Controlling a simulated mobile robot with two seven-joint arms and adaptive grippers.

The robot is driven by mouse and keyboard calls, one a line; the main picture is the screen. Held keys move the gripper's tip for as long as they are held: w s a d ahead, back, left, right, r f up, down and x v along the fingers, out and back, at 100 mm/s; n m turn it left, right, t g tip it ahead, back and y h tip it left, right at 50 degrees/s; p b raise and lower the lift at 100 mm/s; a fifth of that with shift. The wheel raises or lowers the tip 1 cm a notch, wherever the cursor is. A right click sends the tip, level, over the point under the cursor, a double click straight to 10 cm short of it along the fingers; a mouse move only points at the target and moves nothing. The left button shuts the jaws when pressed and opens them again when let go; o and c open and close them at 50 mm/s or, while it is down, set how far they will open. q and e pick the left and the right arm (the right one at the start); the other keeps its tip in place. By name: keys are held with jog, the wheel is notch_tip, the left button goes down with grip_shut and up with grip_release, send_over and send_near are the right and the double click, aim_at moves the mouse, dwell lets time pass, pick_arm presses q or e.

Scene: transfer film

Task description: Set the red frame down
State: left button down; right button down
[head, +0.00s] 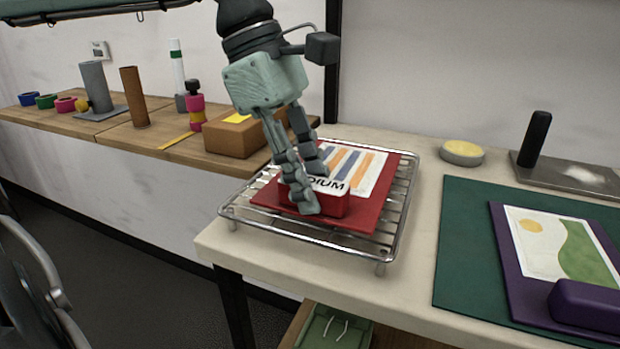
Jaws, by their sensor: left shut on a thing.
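The red frame (377,205) is a flat red board with a white sheet of blue and orange stripes. It has a raised red block with a white label at its near edge; the label's visible letters end in "DIUM". The frame lies on, or just over, a wire rack (404,200) at the table's left end; I cannot tell whether it touches. My left gripper (307,191) reaches down from above and is shut on the red frame at its block. The fingers hide part of the label and sheet. My right gripper is not in view.
A purple frame (512,262) with a purple block lies on a green mat (462,225) at right. A round yellow-topped pad (462,152) and a metal plate with a black handle (535,138) stand behind. A wooden shelf (168,148) at left holds bottles, rolls and a box.

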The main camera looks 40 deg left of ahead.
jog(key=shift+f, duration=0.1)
pick_arm(q)
jog(key=c, duration=1.6)
grip_release()
jog(key=o, duration=0.4)
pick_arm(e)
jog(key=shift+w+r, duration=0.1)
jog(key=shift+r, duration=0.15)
pick_arm(q)
jog(key=v, duration=1.2)
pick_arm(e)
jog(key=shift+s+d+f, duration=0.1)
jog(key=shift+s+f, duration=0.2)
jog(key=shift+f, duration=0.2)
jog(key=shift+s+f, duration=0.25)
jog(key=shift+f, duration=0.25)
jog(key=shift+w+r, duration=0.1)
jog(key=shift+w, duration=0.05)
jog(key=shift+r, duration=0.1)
